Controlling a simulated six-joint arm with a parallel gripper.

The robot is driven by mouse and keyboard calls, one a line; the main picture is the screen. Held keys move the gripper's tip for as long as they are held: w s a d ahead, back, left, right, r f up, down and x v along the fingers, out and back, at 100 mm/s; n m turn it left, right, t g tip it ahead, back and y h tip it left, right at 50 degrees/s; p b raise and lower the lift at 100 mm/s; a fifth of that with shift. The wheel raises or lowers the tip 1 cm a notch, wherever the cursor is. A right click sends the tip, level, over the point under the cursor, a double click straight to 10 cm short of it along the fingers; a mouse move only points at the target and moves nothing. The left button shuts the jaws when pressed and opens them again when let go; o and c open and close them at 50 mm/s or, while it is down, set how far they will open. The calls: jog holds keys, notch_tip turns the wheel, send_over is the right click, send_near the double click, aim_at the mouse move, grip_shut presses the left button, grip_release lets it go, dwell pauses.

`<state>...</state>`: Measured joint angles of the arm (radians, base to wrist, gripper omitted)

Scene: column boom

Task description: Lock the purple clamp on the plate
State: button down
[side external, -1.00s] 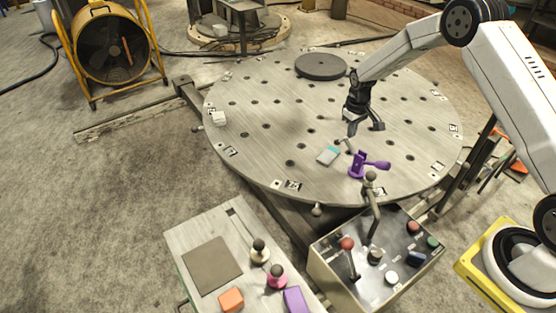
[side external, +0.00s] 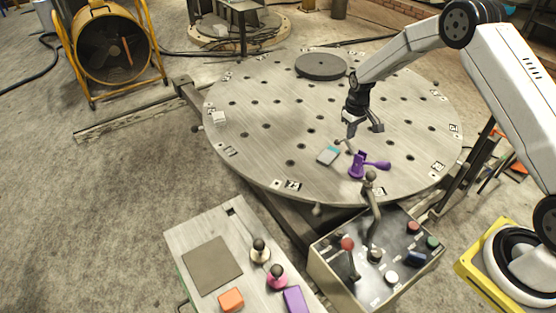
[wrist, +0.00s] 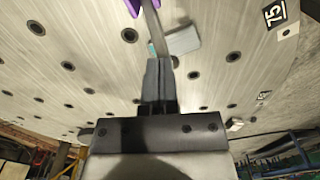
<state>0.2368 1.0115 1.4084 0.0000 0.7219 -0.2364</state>
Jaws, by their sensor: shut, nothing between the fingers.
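The purple clamp (side external: 357,166) stands near the front edge of the round steel plate (side external: 270,130). Its purple handle (side external: 378,165) sticks out low to the right, and its grey bar (side external: 346,146) points toward a small grey block with a teal edge (side external: 327,156). In the wrist view, parts of the clamp (wrist: 133,6) show at the top edge, with the block (wrist: 183,40) just beyond my fingertips. My gripper (side external: 350,133) is shut and empty, pointing down over the plate behind the clamp. Its closed fingers show in the wrist view (wrist: 158,66). Whether they touch the bar cannot be told.
A dark disc (side external: 320,66) lies at the back of the plate. A control box (side external: 375,262) with levers and buttons stands close in front of the clamp. A side table (side external: 205,220) holds coloured pieces. The plate's left half is mostly clear.

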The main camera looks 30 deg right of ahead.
aim_at(347, 140)
jog(key=shift+w+a+f, duration=0.1)
jog(key=shift+w+f, duration=0.1)
jog(key=shift+f, duration=0.85)
jog(key=shift+w+f, duration=0.15)
jog(key=shift+f, duration=0.85)
jog(key=shift+r, duration=0.1)
jog(key=shift+r, duration=3.5)
jog(key=s+a+r+t, duration=0.1)
jog(key=s+a+r, duration=0.7)
jog(key=s+r, duration=0.15)
jog(key=s+a+r, duration=0.1)
jog(key=s+a, duration=0.1)
jog(key=s, duration=0.5)
jog(key=s+a+r+t, duration=0.1)
jog(key=s+a, duration=0.1)
jog(key=s, duration=0.5)
jog(key=shift+s+a+t, duration=0.15)
jog(key=shift+s+t, duration=0.15)
jog(key=shift+s, duration=0.1)
